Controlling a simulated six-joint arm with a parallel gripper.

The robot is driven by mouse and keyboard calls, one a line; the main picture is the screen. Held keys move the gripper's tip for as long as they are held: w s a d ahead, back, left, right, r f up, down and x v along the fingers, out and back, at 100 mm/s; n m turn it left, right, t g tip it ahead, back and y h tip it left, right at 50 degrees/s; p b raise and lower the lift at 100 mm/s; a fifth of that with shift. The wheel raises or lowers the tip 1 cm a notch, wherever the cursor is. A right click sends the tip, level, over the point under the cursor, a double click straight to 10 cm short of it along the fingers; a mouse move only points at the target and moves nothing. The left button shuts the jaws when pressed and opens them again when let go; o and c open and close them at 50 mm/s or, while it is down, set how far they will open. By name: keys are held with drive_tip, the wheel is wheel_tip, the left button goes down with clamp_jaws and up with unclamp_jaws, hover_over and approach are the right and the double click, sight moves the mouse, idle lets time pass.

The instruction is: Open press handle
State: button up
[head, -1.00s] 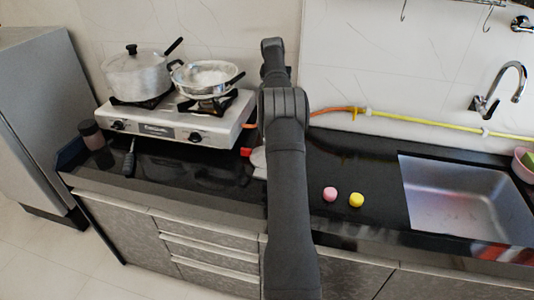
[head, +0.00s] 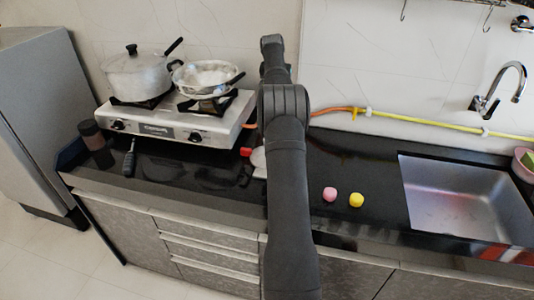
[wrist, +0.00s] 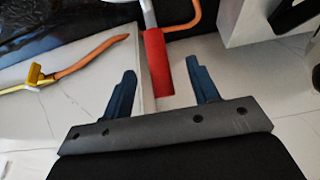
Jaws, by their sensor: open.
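A red handle grip (wrist: 157,62) on a pale metal lever (wrist: 149,14) shows in the wrist view; I take it for the press handle. My gripper (wrist: 161,74) has its two blue fingers spread, one on each side of the lower end of the red grip in the picture. Nothing is held, and I cannot tell whether a finger touches the grip. In the head view a small red piece (head: 246,152) shows left of my arm, beside a white part (head: 258,157). My arm hides most of the press there.
A stove (head: 178,127) with a pot (head: 138,75) and pan (head: 205,77) stands left. A dark cylinder (head: 95,143) is at the counter's left end. Pink (head: 330,194) and yellow (head: 356,200) pieces lie right of my arm, before the sink (head: 465,205). A hose (head: 430,121) runs along the wall.

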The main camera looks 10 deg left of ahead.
drive_tip(key=v, duration=0.6)
drive_tip(key=shift+r, duration=0.35)
drive_tip(key=shift+s+f, duration=0.1)
drive_tip(key=shift+x, duration=3.9)
